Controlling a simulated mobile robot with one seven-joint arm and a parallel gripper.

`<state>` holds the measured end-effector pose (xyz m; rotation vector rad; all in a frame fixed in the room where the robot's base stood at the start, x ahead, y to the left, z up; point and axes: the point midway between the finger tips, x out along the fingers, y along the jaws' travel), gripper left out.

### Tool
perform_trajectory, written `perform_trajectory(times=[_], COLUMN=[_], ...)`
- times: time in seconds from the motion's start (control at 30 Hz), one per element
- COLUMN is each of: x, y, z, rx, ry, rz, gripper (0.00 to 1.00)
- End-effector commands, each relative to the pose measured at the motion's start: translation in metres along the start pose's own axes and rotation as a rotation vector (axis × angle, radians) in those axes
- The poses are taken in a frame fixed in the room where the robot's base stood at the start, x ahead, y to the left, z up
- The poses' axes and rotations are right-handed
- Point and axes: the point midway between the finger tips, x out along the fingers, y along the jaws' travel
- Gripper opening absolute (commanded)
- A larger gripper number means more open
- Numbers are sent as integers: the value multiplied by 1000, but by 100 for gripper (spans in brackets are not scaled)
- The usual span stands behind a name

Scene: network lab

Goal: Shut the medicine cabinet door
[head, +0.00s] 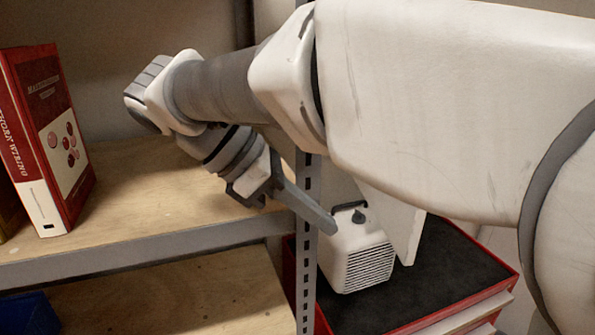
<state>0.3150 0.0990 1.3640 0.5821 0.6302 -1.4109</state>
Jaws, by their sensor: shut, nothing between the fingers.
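My gripper (328,226) is shut and empty, pointing down and to the right in front of the shelf's upright post. Its tip appears close to a small white vented box with a dark handle, though I cannot tell the depth gap. A white flat panel (405,232) stands just right of that box, below my arm. It may be the medicine cabinet door, seen at an angle. My arm covers whatever is above and behind it, so the cabinet body and any hinge or handle are hidden.
The white vented box (358,252) stands on a black-topped red cart (455,262). At left, a metal-edged wooden shelf (150,215) holds a red book (45,135). A perforated post (306,270) stands between shelf and cart. A blue item (28,315) lies lower left.

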Motion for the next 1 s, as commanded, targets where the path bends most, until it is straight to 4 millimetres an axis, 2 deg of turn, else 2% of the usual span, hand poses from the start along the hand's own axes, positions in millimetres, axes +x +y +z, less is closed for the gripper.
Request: perform_trajectory(times=[0.3, 0.4, 0.63, 1.0], x=[69, 85, 104, 109], y=[-1, -1, -1, -1], z=[0, 4, 24, 28], rx=[2, 3, 3, 2], ry=[0, 1, 2, 2], rz=[-5, -3, -1, -1], gripper=[0, 0, 0, 0])
